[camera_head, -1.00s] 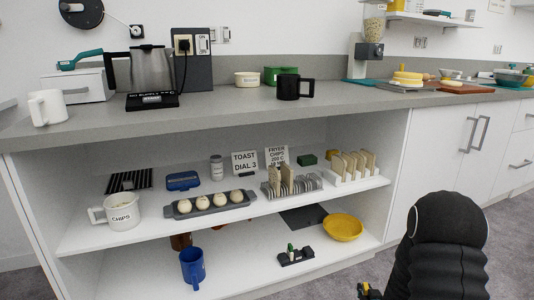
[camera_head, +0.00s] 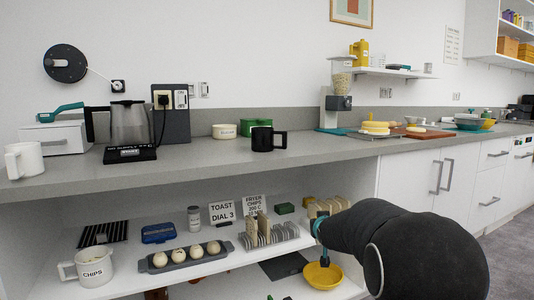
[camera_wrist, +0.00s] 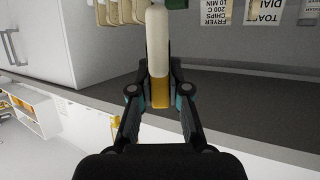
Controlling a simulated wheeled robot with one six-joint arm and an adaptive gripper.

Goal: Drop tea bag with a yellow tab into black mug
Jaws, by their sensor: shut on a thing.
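The black mug (camera_head: 268,141) stands upright on the grey counter, in front of a green container. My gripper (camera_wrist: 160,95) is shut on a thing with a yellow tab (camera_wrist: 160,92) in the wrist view. A long whitish piece (camera_wrist: 157,40) extends from the tab toward the top of that view; I take this to be the tea bag. The mug's inside is hidden.
The open shelf (camera_head: 190,284) under the counter (camera_head: 200,172) holds an egg tray (camera_head: 184,257), racks and signs. A yellow bowl (camera_head: 323,276) sits on the lower shelf. A kettle (camera_head: 130,125) stands left of the mug; the counter right of the mug is clear up to a dispenser (camera_head: 335,108).

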